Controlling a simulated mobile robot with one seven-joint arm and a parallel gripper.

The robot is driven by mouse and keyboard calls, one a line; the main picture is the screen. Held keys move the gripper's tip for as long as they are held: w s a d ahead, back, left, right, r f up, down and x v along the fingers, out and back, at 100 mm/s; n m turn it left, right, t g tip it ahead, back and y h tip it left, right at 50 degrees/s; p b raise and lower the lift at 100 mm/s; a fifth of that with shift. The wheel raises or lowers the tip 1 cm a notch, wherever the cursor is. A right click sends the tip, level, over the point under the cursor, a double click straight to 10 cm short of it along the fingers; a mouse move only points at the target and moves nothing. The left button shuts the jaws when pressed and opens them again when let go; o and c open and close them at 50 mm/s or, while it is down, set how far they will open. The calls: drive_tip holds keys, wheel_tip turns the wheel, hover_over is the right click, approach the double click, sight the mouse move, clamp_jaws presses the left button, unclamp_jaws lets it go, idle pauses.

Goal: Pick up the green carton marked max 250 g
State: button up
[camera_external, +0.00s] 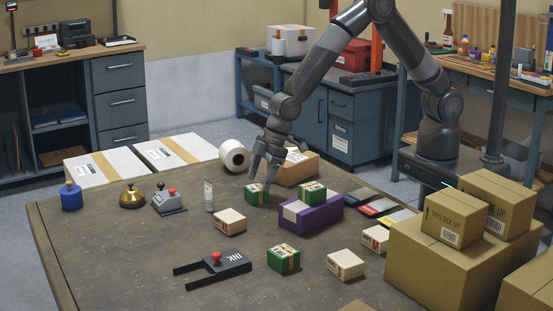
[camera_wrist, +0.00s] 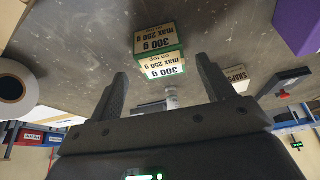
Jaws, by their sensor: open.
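A green carton (camera_external: 256,193) with a pale label stands on the table just below my gripper (camera_external: 265,172). In the wrist view a green carton (camera_wrist: 160,66), apparently the same one, has pale labels reading "300 g" and "max 250 g on top". It lies ahead of and between the fingertips of my gripper (camera_wrist: 164,85), which are apart with nothing between them. A second green carton (camera_external: 312,192) sits on a purple box (camera_external: 310,217) to the right. A third green carton (camera_external: 283,259) stands nearer the front. Their markings are too small to read.
A brown box (camera_external: 297,168) is close behind my gripper. Large cardboard boxes (camera_external: 445,265) fill the right.

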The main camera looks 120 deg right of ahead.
sight(257, 187)
drive_tip(key=shift+x, duration=1.9)
drive_tip(key=shift+a, duration=0.15)
drive_tip(key=shift+c, duration=0.2)
drive_tip(key=c, duration=1.2)
